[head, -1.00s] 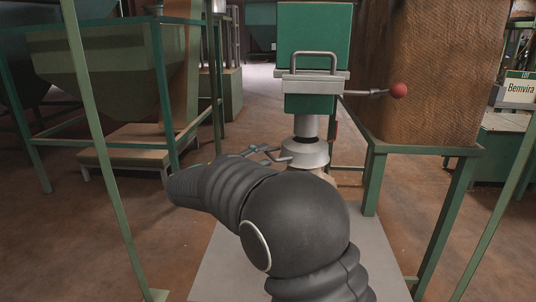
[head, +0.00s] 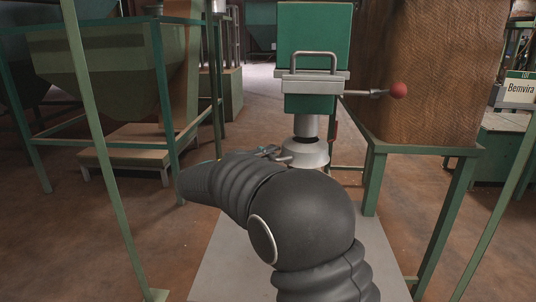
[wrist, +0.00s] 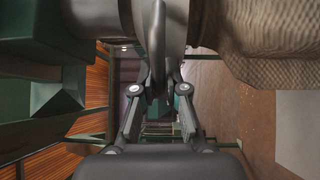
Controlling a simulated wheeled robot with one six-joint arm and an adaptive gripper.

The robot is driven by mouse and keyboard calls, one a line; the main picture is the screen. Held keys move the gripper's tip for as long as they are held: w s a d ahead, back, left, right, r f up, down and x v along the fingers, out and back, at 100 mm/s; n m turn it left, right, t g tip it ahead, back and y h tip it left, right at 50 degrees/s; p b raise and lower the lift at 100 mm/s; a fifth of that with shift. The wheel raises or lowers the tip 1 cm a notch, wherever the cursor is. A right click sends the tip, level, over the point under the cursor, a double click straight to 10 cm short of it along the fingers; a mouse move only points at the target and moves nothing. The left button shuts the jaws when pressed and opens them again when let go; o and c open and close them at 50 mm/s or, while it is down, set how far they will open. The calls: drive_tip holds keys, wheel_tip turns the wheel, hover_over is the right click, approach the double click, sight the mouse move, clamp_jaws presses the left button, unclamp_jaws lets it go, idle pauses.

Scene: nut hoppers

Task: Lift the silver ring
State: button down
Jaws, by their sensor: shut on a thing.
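The silver ring (head: 303,154) is a flared metal collar below the spout (head: 306,126) of a green machine (head: 314,45) in the head view. A curved handle stands out from its left side. In the wrist view the handle (wrist: 158,50) is a grey bar running down between the fingers, in front of the ring's metal wall (wrist: 104,14). My gripper (wrist: 160,78) is shut on this handle; it is small and partly hidden behind my arm in the head view (head: 268,151). My arm also hides what is under the ring.
A brown woven sack (head: 432,75) stands on a green frame (head: 370,185) at the right. A lever with a red ball (head: 398,89) sticks out right of the machine. A green hopper frame (head: 155,95) and low wooden platform (head: 130,155) stand at the left.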

wheel_tip(320, 180, up, 8)
drive_tip(key=shift+r+p, duration=0.2)
drive_tip(key=shift+p, duration=1.05)
drive_tip(key=c, duration=1.2)
unclamp_jaws()
drive_tip(key=shift+f, duration=0.1)
drive_tip(key=shift+s+a, duration=0.15)
drive_tip(key=v, duration=1.1)
drive_tip(key=shift+s+a, duration=0.2)
drive_tip(key=shift+a, duration=0.05)
